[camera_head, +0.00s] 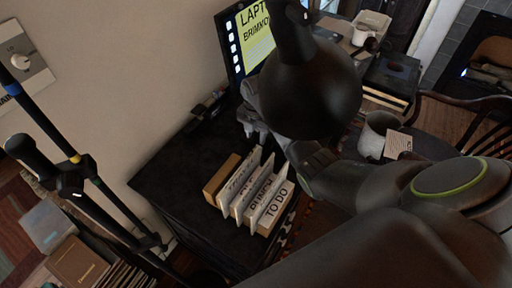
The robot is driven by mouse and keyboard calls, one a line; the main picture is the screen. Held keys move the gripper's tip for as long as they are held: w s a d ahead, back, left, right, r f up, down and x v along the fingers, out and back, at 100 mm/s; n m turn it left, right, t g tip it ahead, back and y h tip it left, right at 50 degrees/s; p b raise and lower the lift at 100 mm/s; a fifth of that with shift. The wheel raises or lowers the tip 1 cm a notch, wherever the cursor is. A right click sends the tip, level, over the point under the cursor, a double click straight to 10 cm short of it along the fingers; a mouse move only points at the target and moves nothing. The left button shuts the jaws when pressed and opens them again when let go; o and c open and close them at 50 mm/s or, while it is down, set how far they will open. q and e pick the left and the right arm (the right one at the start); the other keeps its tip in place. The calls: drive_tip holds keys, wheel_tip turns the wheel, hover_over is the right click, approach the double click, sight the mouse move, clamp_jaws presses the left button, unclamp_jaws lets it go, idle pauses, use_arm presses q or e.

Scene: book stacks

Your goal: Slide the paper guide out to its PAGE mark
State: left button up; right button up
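I cannot make out the paper guide or its PAGE mark in the head view. My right arm comes in from the right and covers much of the middle. My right gripper (260,130) is over the far part of the black cabinet top, just below the lit screen. It is small and partly covered by my own arm, so I cannot tell whether it is open or holds anything. My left gripper is not in view.
A lit screen (253,33) stands behind the black cabinet (172,180). A sorter of upright cards, one marked TO DO (275,205), stands on the cabinet's near part. Black poles (95,205) rise at left. A grey mug (375,134) and a wooden chair (455,112) are at right.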

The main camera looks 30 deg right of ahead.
wheel_tip(320, 180, down, 8)
drive_tip(key=shift+r, duration=0.25)
drive_tip(key=shift+c, duration=0.5)
clamp_jaws()
